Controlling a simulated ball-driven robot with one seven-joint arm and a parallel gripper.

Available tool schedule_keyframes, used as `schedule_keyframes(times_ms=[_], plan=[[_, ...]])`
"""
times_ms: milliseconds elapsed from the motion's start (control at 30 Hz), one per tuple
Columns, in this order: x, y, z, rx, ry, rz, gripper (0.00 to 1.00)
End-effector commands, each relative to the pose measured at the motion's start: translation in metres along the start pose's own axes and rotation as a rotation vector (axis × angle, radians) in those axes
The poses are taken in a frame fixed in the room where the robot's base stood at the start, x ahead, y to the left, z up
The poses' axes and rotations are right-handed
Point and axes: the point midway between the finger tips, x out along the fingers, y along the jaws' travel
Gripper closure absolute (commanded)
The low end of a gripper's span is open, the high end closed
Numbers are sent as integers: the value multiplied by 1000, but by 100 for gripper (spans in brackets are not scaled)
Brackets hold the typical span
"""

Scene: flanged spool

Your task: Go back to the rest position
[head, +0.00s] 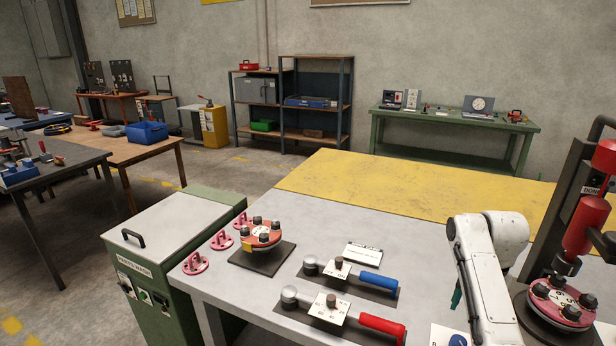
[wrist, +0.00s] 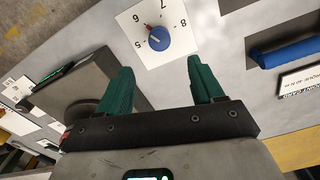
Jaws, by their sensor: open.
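My gripper (wrist: 166,68) shows in the wrist view with two green fingers spread apart and nothing between them. It is over the grey table, near a white dial card (wrist: 146,20) with a blue knob. In the head view my white arm stands at the right front, and only a green sliver of the gripper (head: 456,297) shows beside it. A red flanged spool (head: 260,235) with black knobs sits on a dark plate, left of centre. A similar red flanged piece (head: 562,302) sits at the right, under a press. My gripper touches neither.
A blue-handled wrench (head: 352,274) and a red-handled wrench (head: 343,315) lie on dark trays beside my arm. Pink clamps (head: 222,240) line the table's left edge. The press (head: 580,215) stands close at the right. The yellow surface (head: 400,185) behind is clear.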

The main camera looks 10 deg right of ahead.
Motion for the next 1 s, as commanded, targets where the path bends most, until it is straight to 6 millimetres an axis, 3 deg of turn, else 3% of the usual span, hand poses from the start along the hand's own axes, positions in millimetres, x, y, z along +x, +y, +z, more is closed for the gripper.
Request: schedule_keyframes(times_ms=[167,300,500,733,900,1000], plan=[[45,-3,40,-86,-5,-7,33],[90,2,92,-197,3,-20,33],[136,23,170,-354,18,-33,33],[162,66,258,-531,41,-37,33],[162,106,314,-656,61,-32,33],[157,126,338,-715,71,-27,33]])
